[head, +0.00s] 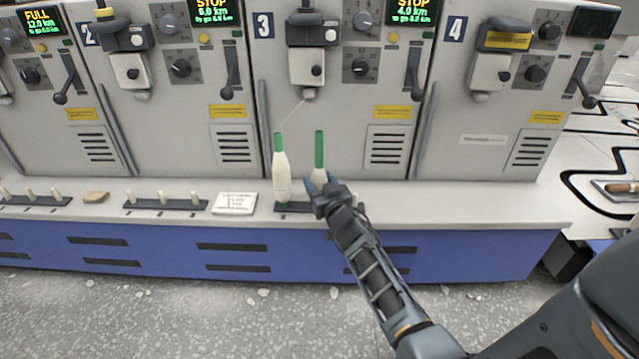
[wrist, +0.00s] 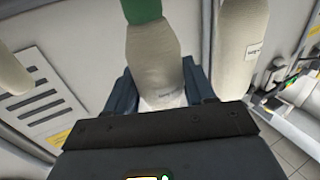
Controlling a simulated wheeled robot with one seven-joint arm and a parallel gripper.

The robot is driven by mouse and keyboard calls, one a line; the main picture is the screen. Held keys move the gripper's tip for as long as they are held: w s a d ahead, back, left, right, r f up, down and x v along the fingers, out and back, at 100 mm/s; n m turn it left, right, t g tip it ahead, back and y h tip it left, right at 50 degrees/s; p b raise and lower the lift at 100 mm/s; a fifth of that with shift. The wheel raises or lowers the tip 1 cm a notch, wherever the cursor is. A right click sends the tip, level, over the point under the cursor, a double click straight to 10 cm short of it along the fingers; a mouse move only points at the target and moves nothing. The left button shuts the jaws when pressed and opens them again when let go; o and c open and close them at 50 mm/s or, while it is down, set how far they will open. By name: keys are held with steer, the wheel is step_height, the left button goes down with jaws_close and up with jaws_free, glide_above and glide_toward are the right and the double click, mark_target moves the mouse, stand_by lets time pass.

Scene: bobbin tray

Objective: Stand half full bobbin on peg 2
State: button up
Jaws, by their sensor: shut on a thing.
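My gripper (head: 322,184) is shut on a pale bobbin with a long bare green top (head: 319,152). It holds this bobbin upright at the front of machine 3. In the wrist view the bobbin (wrist: 153,62) stands between my fingers (wrist: 160,88). A fuller bobbin (head: 281,176) with a green tip stands on the left end of the dark peg strip (head: 292,207), with a thread running up to the machine. It also shows in the wrist view (wrist: 241,50). My gripper hides the middle of the strip and the held bobbin's foot, so I cannot tell whether it touches a peg.
More peg strips with short pegs lie to the left, one (head: 165,205) beside a white label card (head: 235,203) and a tan block (head: 96,197). The machine fronts (head: 335,95) rise close behind. The ledge (head: 470,207) is clear on the right.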

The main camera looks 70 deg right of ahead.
steer(key=shift+f, duration=0.35)
steer(key=o, duration=0.8)
steer(key=b+v, duration=0.1)
steer(key=v, duration=1)
steer(key=shift+r, duration=0.1)
stand_by(0.6)
